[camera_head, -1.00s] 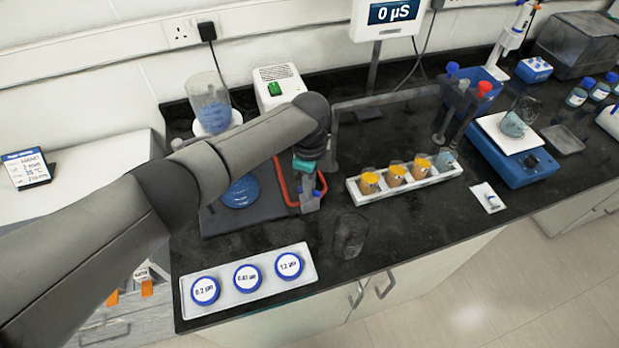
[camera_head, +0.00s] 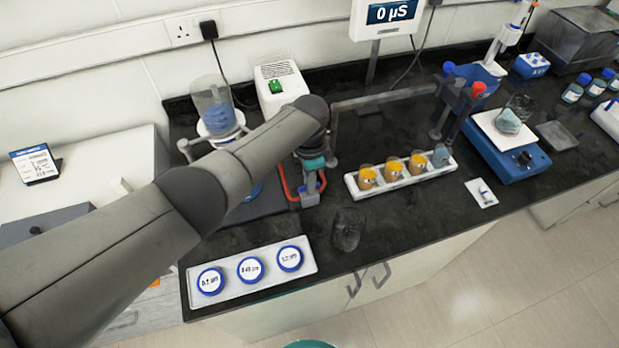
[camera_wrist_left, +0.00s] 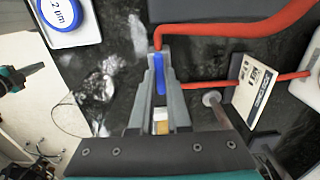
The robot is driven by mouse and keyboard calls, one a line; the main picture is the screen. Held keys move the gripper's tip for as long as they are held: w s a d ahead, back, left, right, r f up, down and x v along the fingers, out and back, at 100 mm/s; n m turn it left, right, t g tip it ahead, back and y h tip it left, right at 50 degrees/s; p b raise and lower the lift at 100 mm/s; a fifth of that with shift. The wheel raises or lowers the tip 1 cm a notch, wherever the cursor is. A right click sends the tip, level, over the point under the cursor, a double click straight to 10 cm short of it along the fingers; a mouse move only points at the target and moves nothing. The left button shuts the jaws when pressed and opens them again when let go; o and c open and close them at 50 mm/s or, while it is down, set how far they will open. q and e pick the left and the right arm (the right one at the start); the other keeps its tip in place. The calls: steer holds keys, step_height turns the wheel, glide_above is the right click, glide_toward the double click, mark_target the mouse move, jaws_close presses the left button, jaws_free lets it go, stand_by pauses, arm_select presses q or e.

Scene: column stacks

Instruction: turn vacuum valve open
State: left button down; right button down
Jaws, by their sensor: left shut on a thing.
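The vacuum valve's blue lever (camera_wrist_left: 160,75) sits between the fingertips of my left gripper (camera_wrist_left: 158,65) in the left wrist view. That gripper is shut on it. A red hose (camera_wrist_left: 225,30) starts right at the fingertips, and the valve body is mostly hidden. In the head view my left gripper (camera_head: 311,190) points down beside the red hose (camera_head: 287,180), at the right edge of the dark mat. A teal and black part that looks like my right gripper (camera_wrist_left: 10,80) shows at the left edge of the wrist view; its fingers are unclear.
A white tray with several blue-rimmed filter discs (camera_head: 250,270) lies in front. A white rack with orange-filled cups (camera_head: 398,173) stands to the right. A filter funnel (camera_head: 213,105) and a white pump box (camera_head: 279,88) stand behind. A clear crumpled-looking item (camera_head: 347,232) lies nearby.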

stand_by(0.4)
arm_select(q)
steer(key=c, duration=0.9)
jaws_free()
